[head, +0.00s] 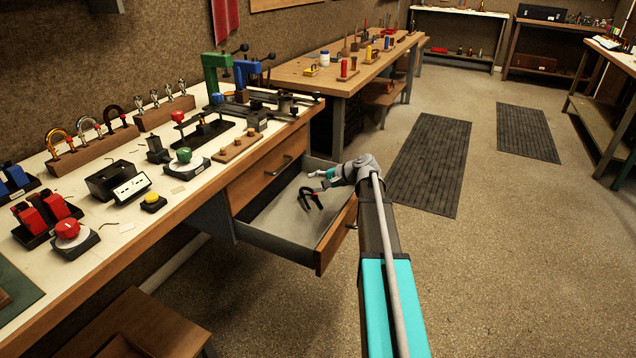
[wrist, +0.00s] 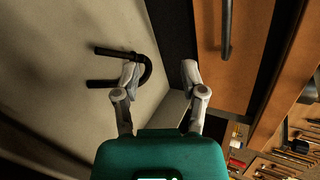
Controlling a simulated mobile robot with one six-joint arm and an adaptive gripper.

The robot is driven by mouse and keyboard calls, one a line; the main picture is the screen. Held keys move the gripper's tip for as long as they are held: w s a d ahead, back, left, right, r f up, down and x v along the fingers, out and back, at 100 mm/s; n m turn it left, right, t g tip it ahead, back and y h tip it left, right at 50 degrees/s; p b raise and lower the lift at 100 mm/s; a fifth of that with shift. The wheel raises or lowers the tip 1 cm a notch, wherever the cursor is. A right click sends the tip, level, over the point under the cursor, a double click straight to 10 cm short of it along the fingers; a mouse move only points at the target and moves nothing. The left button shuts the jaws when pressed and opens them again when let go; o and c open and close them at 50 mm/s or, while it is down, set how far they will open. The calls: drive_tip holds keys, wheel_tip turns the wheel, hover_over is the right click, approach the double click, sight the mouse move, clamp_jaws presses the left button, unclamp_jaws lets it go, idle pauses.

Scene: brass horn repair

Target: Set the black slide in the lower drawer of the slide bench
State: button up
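The black slide (head: 304,193), a U-shaped tube, is inside the open lower drawer (head: 262,235) of the slide bench (head: 180,208). In the wrist view the slide (wrist: 102,84) shows against the pale drawer floor, its bend just behind one fingertip and its legs pointing left. My gripper (head: 319,180) is over the drawer, close to the slide. In the wrist view my gripper's fingers (wrist: 160,75) are spread apart with nothing between them. One fingertip overlaps the slide's bend; I cannot tell whether they touch.
The upper drawer (head: 262,180) is shut just above. The bench top holds racks of slides (head: 92,144), a green-knobbed block (head: 186,161) and several tools. A wooden stool (head: 150,325) stands at the lower left. The floor right of the drawer is clear, with dark mats (head: 430,160).

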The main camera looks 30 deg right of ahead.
drive_tip(key=shift+r, duration=0.15)
drive_tip(key=p+v, duration=0.7)
drive_tip(key=v, duration=0.5)
drive_tip(key=shift+r, duration=0.5)
drive_tip(key=shift+s, duration=0.1)
idle(1.1)
